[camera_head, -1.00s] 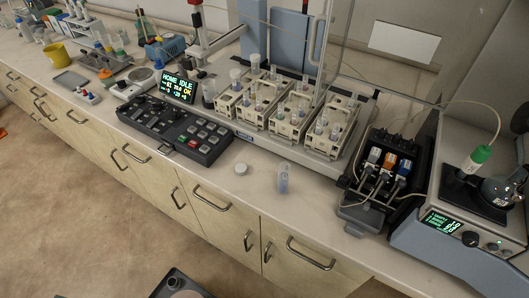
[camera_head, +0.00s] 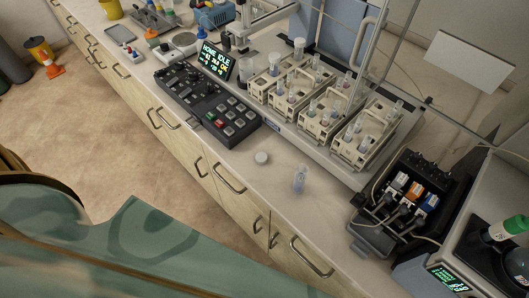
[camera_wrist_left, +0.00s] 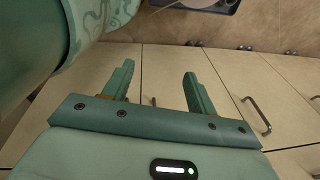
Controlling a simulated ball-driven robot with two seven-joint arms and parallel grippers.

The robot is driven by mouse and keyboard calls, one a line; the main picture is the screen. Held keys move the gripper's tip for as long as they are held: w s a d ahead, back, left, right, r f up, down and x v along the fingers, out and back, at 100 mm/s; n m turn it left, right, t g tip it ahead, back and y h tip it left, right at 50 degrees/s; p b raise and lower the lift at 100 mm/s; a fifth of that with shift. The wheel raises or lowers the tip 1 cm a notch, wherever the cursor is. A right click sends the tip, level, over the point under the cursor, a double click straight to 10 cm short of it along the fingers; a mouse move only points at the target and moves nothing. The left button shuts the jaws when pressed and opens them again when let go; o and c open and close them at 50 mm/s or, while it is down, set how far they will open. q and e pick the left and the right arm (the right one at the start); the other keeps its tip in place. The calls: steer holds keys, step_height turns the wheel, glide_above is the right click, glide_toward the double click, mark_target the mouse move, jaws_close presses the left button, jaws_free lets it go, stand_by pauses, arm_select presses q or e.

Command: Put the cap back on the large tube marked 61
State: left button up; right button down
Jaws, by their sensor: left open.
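A clear tube (camera_head: 299,179) with bluish marking stands on the bench near the front edge in the head view; its number is too small to read. A white round cap (camera_head: 261,157) lies on the bench just left of it, apart from it. My left gripper (camera_wrist_left: 158,88) shows in the left wrist view with its two green fingers apart and nothing between them, in front of the cabinet doors. The green arm at lower left of the head view is mine; its gripper is not visible there. My right gripper is not in view.
A black control panel (camera_head: 205,100) stands left of the cap. Racks of tubes (camera_head: 327,106) stand behind on a tray. A black unit with coloured blocks (camera_head: 409,203) is at right. The bench is clear around tube and cap. Cabinet handles stick out below.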

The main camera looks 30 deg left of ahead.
arm_select(q)
steer(key=w+r+t+y+p, duration=0.1)
steer(key=w+r+t+p, duration=0.15)
steer(key=w+r, duration=0.75)
steer(key=w+r+t+p, duration=0.1)
steer(key=r+p, duration=0.2)
steer(key=r, duration=1.5)
steer(key=w+r+t+y+p, duration=0.1)
steer(key=w+r+t+p, duration=0.35)
steer(key=r, duration=1.05)
steer(key=w+d+n+g+h+b, duration=0.1)
steer(key=w+d+n+g+h, duration=0.25)
steer(key=d, duration=0.35)
steer(key=w+d+n+g+h, duration=0.2)
steer(key=w+d+n+h, duration=0.25)
steer(key=d, duration=0.35)
steer(key=w+a+n+g, duration=0.1)
steer(key=w+a+n, duration=0.1)
steer(key=a+n, duration=0.7)
steer(key=w+a+n+g+y, duration=0.1)
steer(key=w+a+n+g, duration=0.1)
steer(key=a+n, duration=0.7)
steer(key=f+n, duration=0.1)
steer(key=n, duration=0.1)
steer(key=shift+w+n, duration=0.3)
steer(key=shift+w, duration=0.05)
steer(key=shift+y, duration=0.3)
